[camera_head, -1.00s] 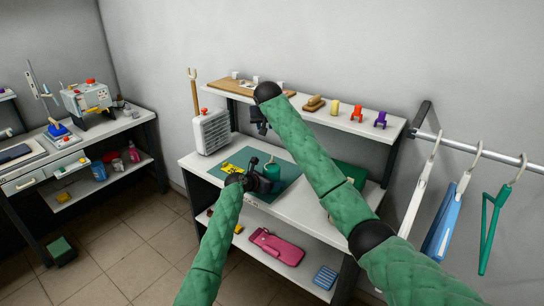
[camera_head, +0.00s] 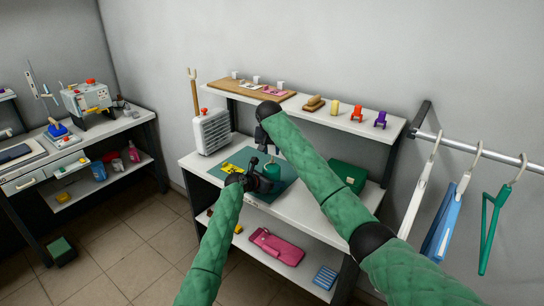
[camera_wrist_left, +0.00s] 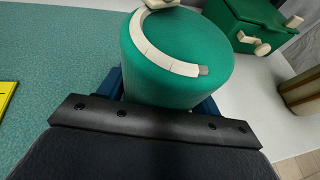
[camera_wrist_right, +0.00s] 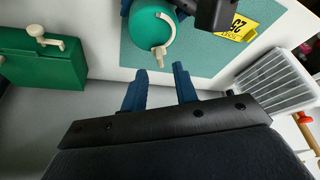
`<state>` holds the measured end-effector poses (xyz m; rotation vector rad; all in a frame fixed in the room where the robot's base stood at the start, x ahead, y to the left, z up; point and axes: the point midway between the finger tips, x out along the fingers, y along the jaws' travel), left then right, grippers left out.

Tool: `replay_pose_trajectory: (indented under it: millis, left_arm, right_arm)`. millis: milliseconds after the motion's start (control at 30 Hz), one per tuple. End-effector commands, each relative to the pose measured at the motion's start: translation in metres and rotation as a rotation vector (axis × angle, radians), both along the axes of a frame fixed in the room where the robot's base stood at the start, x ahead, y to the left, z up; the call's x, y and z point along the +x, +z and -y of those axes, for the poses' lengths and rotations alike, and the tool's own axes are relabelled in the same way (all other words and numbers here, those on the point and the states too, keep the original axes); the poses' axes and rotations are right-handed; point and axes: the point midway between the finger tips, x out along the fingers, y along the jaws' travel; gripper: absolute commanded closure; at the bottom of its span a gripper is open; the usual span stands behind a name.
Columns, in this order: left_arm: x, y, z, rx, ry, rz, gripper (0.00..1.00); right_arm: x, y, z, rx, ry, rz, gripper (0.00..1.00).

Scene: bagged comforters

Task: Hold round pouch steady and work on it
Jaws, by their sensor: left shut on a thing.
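The round pouch (camera_head: 273,170) is a green upright cylinder on the teal mat (camera_head: 285,166). In the left wrist view the pouch (camera_wrist_left: 165,75) has a pale zip curving around its top, with a cream pull at the far edge. My left gripper (camera_head: 264,184) is shut on the pouch's side, low down; its fingers are mostly hidden under the pouch. In the right wrist view the pouch (camera_wrist_right: 150,38) and its pull (camera_wrist_right: 160,55) lie beyond my right gripper (camera_wrist_right: 160,84), which is open, empty and apart from the pouch, above it.
A green box (camera_head: 348,176) with a cream latch stands right of the mat. A yellow numbered card (camera_head: 238,166) lies on the mat's left. A white heater (camera_head: 210,131) stands at the bench's left end. A shelf (camera_head: 330,118) with small items runs above the bench.

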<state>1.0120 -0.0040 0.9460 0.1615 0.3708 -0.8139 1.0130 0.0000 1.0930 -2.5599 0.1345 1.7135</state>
Motion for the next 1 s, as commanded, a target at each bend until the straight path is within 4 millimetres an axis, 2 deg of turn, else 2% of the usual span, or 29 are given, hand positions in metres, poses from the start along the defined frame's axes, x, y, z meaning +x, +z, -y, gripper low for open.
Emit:
replay_pose_trajectory:
  millis: [100, 300, 700, 833, 867, 1000]
  left_arm:
    - [0.0, 0.0, 0.0, 0.0, 0.0, 0.0, 0.58]
    - [0.0, 0.0, 0.0, 0.0, 0.0, 0.0, 0.58]
    - [0.0, 0.0, 0.0, 0.0, 0.0, 0.0, 0.58]
    - [0.0, 0.0, 0.0, 0.0, 0.0, 0.0, 0.58]
    - [0.0, 0.0, 0.0, 0.0, 0.0, 0.0, 0.58]
    - [0.0, 0.0, 0.0, 0.0, 0.0, 0.0, 0.58]
  right_arm:
    - [0.007, -0.017, 0.001, -0.001, 0.0, -0.002, 0.71]
    - [0.014, -0.035, 0.002, -0.001, 0.0, -0.001, 0.71]
    - [0.017, -0.04, 0.002, 0.0, 0.0, 0.001, 0.71]
    - [0.016, -0.04, 0.002, 0.0, 0.0, 0.0, 0.96]
    - [0.017, -0.04, 0.002, 0.0, 0.0, 0.0, 1.0]
    - [0.016, -0.04, 0.002, 0.0, 0.0, 0.0, 1.0]
